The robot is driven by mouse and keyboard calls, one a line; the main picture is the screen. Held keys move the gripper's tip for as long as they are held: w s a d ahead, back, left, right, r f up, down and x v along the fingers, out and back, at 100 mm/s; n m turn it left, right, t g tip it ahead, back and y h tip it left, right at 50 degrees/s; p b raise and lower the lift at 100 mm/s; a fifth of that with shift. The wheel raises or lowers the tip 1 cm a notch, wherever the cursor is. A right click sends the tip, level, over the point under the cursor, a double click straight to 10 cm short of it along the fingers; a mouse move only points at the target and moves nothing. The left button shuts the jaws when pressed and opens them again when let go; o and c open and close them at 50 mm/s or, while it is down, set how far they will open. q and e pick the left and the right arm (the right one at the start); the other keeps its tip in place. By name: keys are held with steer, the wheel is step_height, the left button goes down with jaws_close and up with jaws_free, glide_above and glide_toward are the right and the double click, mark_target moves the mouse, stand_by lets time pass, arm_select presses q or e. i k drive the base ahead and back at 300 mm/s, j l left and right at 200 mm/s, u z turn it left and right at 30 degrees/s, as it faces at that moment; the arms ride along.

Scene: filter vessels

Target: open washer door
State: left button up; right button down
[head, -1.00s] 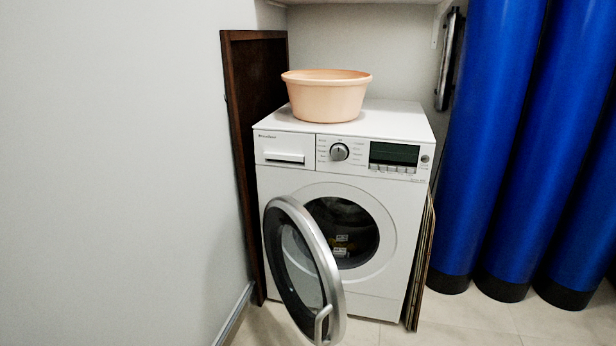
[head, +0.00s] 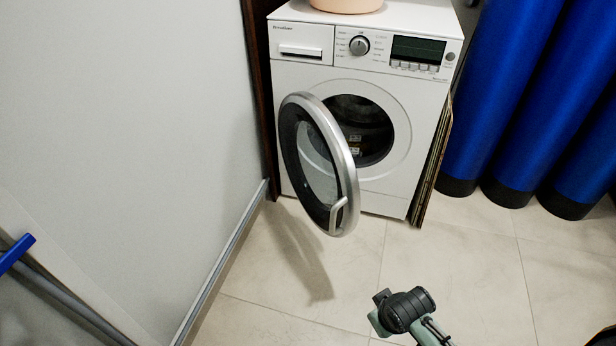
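The white washer (head: 300,80) stands against the back wall in the head view. Its round door (head: 348,170), with a silver rim and dark glass, is swung wide open toward the left front. The door handle (head: 339,214) is on the lower part of the rim. The dark drum opening (head: 365,118) is exposed, with small yellowish labels inside. No gripper fingers show. Part of my own arm, dark and green, shows at the bottom, well in front of the door and apart from it.
A peach basin (head: 345,4) sits on the washer, cut off by the frame. Blue cylindrical vessels (head: 515,95) stand at the right. Folded panels (head: 432,165) lean by the washer's right side. A grey wall (head: 130,110) bounds the left. Tiled floor (head: 300,285) in front is clear.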

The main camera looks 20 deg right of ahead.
mark_target(340, 217)
steer(key=l+u, duration=0.25)
steer(key=u, duration=0.2)
steer(key=l+u, duration=0.55)
steer(key=u, duration=0.3)
steer(key=k+l+u, duration=0.2)
steer(key=l, duration=0.15)
steer(key=k+l+u, duration=0.1)
steer(key=l+u, duration=0.15)
steer(key=k+l+u, duration=0.2)
steer(key=l, duration=0.15)
steer(key=k+l+u, duration=0.35)
steer(key=k+l, duration=0.4)
steer(key=l, duration=0.1)
